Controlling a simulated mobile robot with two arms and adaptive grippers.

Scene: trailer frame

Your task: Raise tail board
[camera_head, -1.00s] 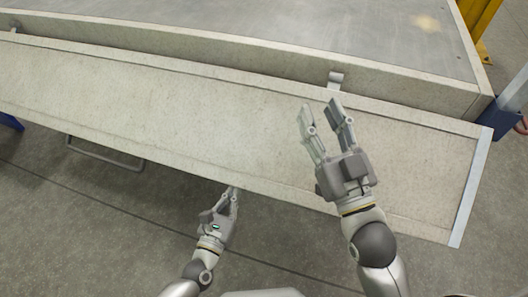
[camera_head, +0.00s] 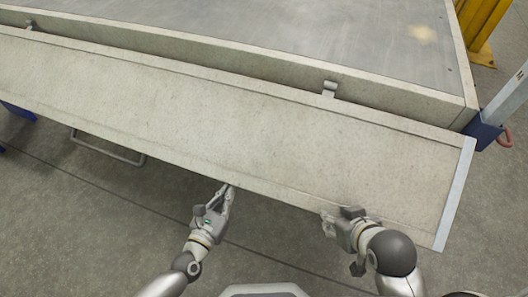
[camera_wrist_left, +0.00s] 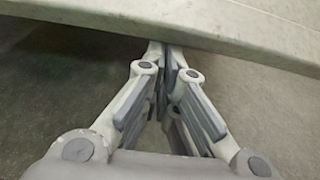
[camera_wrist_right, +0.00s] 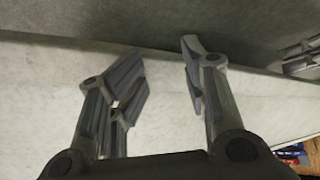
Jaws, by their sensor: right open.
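The tail board (camera_head: 230,125) is a long, pale speckled panel. It slopes down and outward from the trailer bed's edge in the head view. My left gripper (camera_head: 230,188) is at the board's lower edge, left of centre. In the left wrist view its fingertips (camera_wrist_left: 170,48) meet at the board's edge (camera_wrist_left: 235,40); I cannot tell whether they touch it. My right gripper (camera_head: 330,218) is near the lower edge, further right. In the right wrist view its fingers (camera_wrist_right: 163,58) are spread and empty, with the pale board (camera_wrist_right: 165,125) behind them.
The trailer bed (camera_head: 330,35) lies behind the board, with metal latches (camera_head: 329,88) along its edge. A blue bracket (camera_head: 484,132) with an upright post stands at the right corner. A yellow post (camera_head: 484,25) is beyond. The grey floor (camera_head: 110,235) in front is open.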

